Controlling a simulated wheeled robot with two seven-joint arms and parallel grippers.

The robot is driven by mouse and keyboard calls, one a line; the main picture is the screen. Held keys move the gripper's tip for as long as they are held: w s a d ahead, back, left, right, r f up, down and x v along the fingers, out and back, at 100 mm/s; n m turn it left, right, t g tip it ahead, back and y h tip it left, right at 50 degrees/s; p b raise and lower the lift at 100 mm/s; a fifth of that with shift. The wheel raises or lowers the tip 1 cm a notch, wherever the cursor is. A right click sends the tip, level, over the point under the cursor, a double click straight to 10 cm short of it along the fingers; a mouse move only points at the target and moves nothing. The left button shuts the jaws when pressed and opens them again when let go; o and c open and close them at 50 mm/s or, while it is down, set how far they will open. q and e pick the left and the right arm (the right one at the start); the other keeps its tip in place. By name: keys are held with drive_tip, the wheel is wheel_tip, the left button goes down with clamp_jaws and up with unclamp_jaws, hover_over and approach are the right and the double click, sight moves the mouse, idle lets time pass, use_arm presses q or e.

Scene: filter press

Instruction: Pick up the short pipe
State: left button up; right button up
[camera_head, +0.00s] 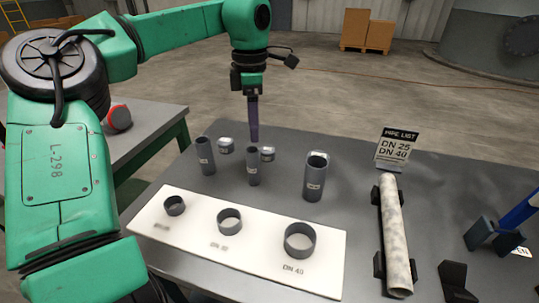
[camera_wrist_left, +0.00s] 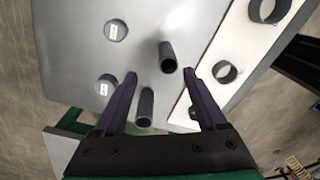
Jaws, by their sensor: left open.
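Three grey pipes stand upright on the dark table: a left one (camera_head: 205,156), a slim middle one (camera_head: 253,167) and a wider, taller right one (camera_head: 317,178). My left gripper (camera_head: 253,138) points down just behind and above the middle pipe. In the left wrist view my gripper (camera_wrist_left: 160,73) is open and empty. The middle pipe (camera_wrist_left: 168,57) shows just beyond the fingertips, and the left pipe (camera_wrist_left: 145,108) shows between the fingers. My right gripper is out of view.
Two low round caps (camera_head: 225,146) (camera_head: 267,154) sit behind the pipes. A white board (camera_head: 190,230) with three grey rings lies in front. A long mottled pipe (camera_head: 395,235) rests in black holders at right, below a pipe list sign (camera_head: 397,146).

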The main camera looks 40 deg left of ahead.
sight(249, 150)
use_arm(q)
drive_tip(key=f, duration=0.2)
drive_tip(key=s+f, duration=0.1)
drive_tip(key=f, duration=0.1)
drive_tip(key=s+f, duration=0.1)
drive_tip(key=f, duration=0.7)
drive_tip(key=shift+w+d+f, duration=0.25)
drive_tip(key=shift+d+f, duration=0.1)
drive_tip(key=shift+f, duration=0.05)
drive_tip(key=shift+w+f, duration=0.1)
drive_tip(key=shift+f, duration=0.25)
clamp_jaws()
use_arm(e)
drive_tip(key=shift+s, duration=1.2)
